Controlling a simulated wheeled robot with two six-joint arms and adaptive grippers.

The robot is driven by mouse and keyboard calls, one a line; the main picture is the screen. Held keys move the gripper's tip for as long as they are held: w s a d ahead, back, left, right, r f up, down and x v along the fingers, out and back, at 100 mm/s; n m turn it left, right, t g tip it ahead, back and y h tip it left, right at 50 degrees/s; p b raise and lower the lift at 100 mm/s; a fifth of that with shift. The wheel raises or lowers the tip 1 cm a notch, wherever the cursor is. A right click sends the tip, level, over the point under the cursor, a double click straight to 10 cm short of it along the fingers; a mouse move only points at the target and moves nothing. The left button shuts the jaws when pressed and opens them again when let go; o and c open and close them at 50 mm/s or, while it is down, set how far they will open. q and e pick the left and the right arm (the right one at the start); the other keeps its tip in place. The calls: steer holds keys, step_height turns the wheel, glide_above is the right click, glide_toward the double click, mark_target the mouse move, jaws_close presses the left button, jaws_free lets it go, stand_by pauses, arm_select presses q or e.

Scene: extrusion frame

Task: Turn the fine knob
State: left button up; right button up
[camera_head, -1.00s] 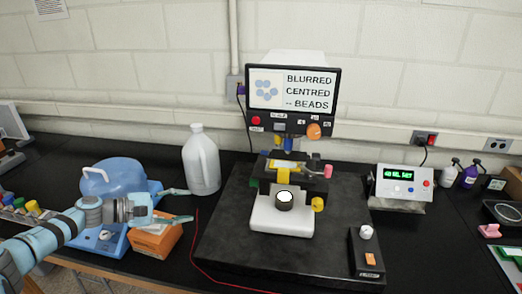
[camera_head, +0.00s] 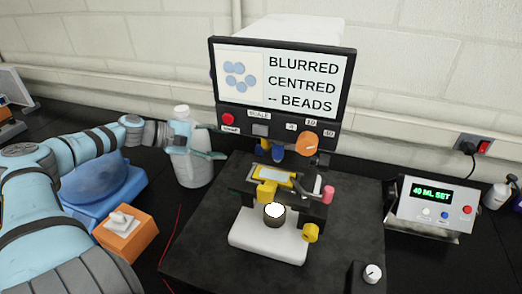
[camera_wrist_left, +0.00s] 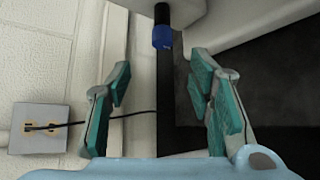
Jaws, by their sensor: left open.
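The microscope (camera_head: 268,238) stands on a dark slab, with a screen (camera_head: 280,78) reading "BLURRED CENTRED -- BEADS". A yellow knob (camera_head: 310,232) is low on its right side. A pink knob (camera_head: 328,194) is higher beside the stage, and an orange dial (camera_head: 306,143) is on the panel. I cannot tell which is the fine knob. My left gripper (camera_head: 215,143) is open and empty, left of the panel and in front of the white jug. In the left wrist view, a blue-banded black cylinder (camera_wrist_left: 162,38) lies beyond the open fingers (camera_wrist_left: 160,80). My right gripper is not in view.
The white jug (camera_head: 194,172), blue device (camera_head: 100,190) and orange box (camera_head: 126,233) are at left. A display box (camera_head: 434,205) reading "40 ML SET" is at right.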

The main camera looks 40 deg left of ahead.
mark_target(256, 151)
arm_select(q)
steer(key=b+x, duration=0.4)
steer(key=x, duration=0.7)
steer(key=shift+w+d+f, duration=0.1)
steer(key=shift+w+f, duration=0.15)
steer(key=shift+f, duration=0.05)
steer(key=shift+d, duration=0.35)
steer(key=shift+w+a+f, duration=0.1)
steer(key=shift+w, duration=0.05)
steer(key=c, duration=1.1)
steer(key=m+t+b, duration=0.1)
steer(key=t+b, duration=0.1)
steer(key=b, duration=0.3)
steer(key=f+m+t+b, duration=0.1)
steer(key=b, duration=0.5)
steer(key=shift+f+m+t, duration=0.15)
steer(key=shift+m+t, duration=0.25)
jaws_close()
steer(key=shift+b, duration=0.3)
steer(key=shift+r, duration=0.35)
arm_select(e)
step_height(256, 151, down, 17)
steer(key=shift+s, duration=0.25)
